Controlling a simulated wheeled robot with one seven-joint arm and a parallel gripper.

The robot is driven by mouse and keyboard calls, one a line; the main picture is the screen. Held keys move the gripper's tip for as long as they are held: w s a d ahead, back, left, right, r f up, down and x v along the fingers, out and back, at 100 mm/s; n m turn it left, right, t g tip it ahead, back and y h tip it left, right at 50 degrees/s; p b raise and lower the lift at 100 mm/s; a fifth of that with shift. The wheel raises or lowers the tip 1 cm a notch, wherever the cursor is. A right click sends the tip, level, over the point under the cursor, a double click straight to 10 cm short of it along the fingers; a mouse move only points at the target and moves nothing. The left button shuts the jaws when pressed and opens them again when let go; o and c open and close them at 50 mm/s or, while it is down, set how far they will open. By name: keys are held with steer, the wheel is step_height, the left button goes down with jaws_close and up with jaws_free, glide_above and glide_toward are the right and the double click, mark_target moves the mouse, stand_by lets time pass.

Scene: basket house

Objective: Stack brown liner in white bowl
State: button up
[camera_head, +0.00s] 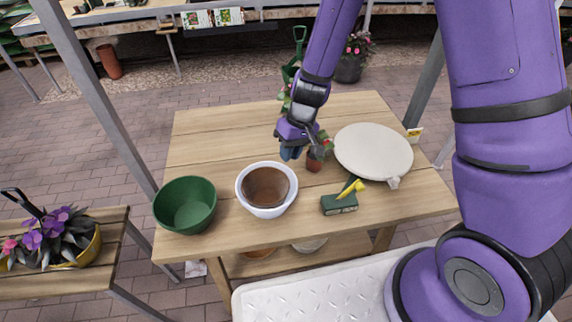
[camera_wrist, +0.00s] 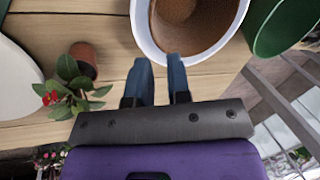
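The white bowl (camera_head: 267,214) stands upright near the front middle of the wooden table. The brown liner (camera_head: 266,187) sits inside it, with the white rim showing around it. In the wrist view the white bowl (camera_wrist: 141,30) and the brown liner (camera_wrist: 205,38) are at the top, partly cut off by the picture edge. My gripper (camera_head: 291,154) is behind the bowl and a little to its right in the head view. In the wrist view my gripper (camera_wrist: 160,62) has its two blue fingers apart with nothing between them. The fingertips are near the bowl's rim; contact cannot be told.
A green bowl (camera_head: 184,206) stands left of the white bowl. A small potted plant with red flowers (camera_head: 315,162) is close beside my gripper. A white round plate-like object (camera_head: 373,150) and a dark green box (camera_head: 339,204) with a yellow-handled tool lie right.

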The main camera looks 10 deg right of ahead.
steer(key=s+d+r+m+t, duration=0.1)
steer(key=s+d+r, duration=0.25)
steer(key=r, duration=0.75)
steer(key=s+d+r+t, duration=0.2)
steer(key=d+r, duration=0.3)
steer(key=r, duration=0.7)
steer(key=s+d+r+m+t+h, duration=0.1)
steer(key=s+d+r, duration=0.3)
steer(key=s, duration=0.3)
steer(key=s+d+r+m+t+h, duration=0.1)
steer(key=s+d+r+t+h, duration=0.1)
steer(key=s+d+r, duration=0.3)
steer(key=s+r, duration=0.2)
steer(key=s, duration=0.1)
steer(key=shift+s+m, duration=0.25)
steer(key=shift+m, duration=0.15)
